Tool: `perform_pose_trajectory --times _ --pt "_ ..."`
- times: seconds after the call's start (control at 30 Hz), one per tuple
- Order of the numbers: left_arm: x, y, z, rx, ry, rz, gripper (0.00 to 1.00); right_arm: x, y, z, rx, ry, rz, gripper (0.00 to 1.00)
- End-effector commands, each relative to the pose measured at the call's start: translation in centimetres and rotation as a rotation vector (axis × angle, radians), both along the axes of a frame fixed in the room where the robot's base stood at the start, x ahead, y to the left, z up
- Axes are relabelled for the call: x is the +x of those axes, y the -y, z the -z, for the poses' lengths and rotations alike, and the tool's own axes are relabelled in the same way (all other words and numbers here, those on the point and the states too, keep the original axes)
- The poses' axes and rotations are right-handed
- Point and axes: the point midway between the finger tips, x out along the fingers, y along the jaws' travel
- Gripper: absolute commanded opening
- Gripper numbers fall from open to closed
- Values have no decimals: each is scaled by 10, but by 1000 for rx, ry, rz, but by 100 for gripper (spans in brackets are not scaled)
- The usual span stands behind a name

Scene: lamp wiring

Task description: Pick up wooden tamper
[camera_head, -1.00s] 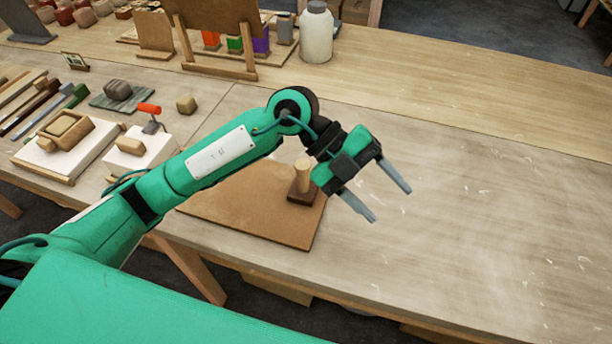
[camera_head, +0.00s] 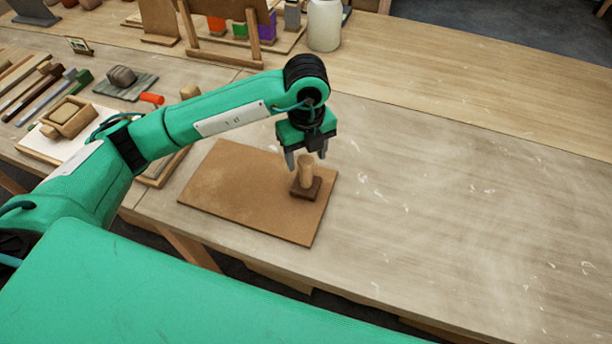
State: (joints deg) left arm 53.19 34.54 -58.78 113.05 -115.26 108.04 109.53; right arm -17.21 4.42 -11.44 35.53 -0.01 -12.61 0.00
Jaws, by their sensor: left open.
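The wooden tamper (camera_head: 306,171) stands upright on a brown board (camera_head: 240,190), near the board's right side. It has a light round handle and a dark square base (camera_head: 305,189). My left gripper (camera_head: 306,160) points down with its fingers apart, just above and behind the tamper's handle in the picture. The fingers look empty, and I cannot tell whether they touch the handle. My right gripper is not in view.
The table (camera_head: 450,220) to the right is clear. On the left lie several tools (camera_head: 35,90), a white block with a wooden box (camera_head: 65,120) and a dark stone on a slate (camera_head: 122,78). A white jar (camera_head: 324,25) and a wooden stand (camera_head: 225,50) are at the back.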

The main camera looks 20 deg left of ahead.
Motion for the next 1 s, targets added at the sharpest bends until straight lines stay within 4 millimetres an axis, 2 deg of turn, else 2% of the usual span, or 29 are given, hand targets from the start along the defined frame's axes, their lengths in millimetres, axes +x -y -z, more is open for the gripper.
perform_pose_trajectory --times 0.27,0.4,0.53,0.83,0.87,1.0 --pt "-2 0 21 -1 -4 0 58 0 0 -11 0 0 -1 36" --pt "-5 0 40 -1 -4 1 58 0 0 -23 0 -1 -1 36" --pt "-4 0 58 -1 -1 0 58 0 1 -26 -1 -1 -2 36" --pt "-4 0 66 -2 1 2 58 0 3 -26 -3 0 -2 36" --pt "-4 0 65 -2 1 2 54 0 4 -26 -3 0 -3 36" --pt "-4 0 65 -2 1 2 26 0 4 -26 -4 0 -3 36"
